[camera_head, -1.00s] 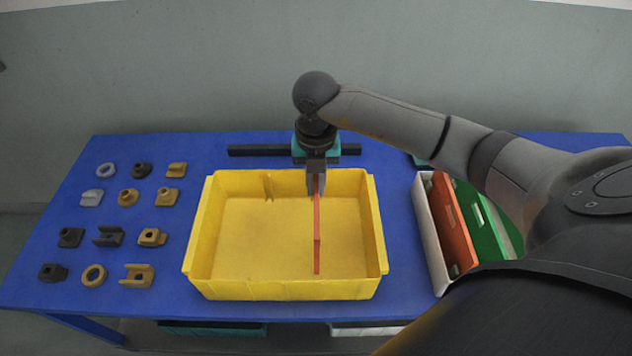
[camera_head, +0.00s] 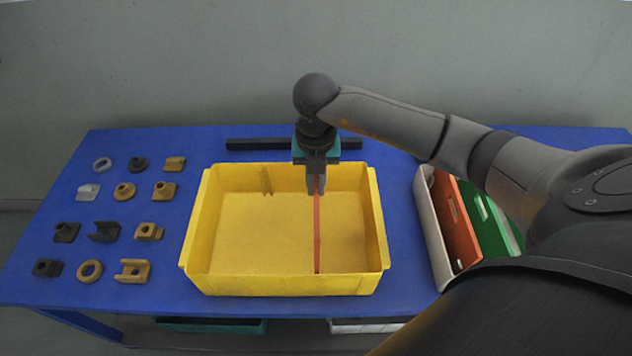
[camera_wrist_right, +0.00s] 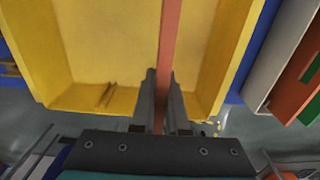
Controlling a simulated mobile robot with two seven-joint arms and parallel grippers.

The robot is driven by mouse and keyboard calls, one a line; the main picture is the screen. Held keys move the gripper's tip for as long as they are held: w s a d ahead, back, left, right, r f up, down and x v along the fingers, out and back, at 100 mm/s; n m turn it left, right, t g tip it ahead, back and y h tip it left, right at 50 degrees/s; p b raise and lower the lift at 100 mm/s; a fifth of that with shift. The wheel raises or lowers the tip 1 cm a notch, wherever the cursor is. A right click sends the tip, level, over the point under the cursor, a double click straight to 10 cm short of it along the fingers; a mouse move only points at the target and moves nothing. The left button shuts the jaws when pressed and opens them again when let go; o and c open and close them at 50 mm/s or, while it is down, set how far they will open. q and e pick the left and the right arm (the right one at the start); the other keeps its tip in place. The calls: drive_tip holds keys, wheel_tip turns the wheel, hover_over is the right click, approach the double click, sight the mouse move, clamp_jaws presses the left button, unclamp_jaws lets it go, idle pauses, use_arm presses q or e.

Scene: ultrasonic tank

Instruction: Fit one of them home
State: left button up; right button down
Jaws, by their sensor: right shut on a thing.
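My right gripper (camera_head: 317,188) is shut on a thin red panel (camera_head: 317,235), which also shows edge-on in the right wrist view (camera_wrist_right: 170,35) between the two fingers (camera_wrist_right: 160,85). The panel runs front to back across the yellow tank (camera_head: 195,240), right of its middle. Its front end is near the front wall; the gripper holds its back end by the back wall. I cannot tell whether its lower edge touches the floor. A small pair of ribs (camera_head: 266,181) on the back wall stands left of the panel. My left gripper is not in view.
A white box (camera_head: 432,235) right of the tank holds an orange panel (camera_head: 455,225) and a green panel (camera_head: 480,215). Several small brown, grey and dark parts stand in rows on the blue table (camera_head: 150,300) at left. A dark bar (camera_head: 260,144) lies behind the tank.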

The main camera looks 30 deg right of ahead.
drive_tip(key=shift+f+b, duration=4.1)
drive_tip(key=shift+f, duration=1.5)
drive_tip(key=c, duration=0.8)
unclamp_jaws()
drive_tip(key=shift+c, duration=0.2)
wheel_tip(320, 180, up, 15)
drive_tip(key=p, duration=0.2)
drive_tip(key=shift+r+p, duration=0.15)
drive_tip(key=shift+p, duration=0.25)
drive_tip(key=shift+s, duration=0.1)
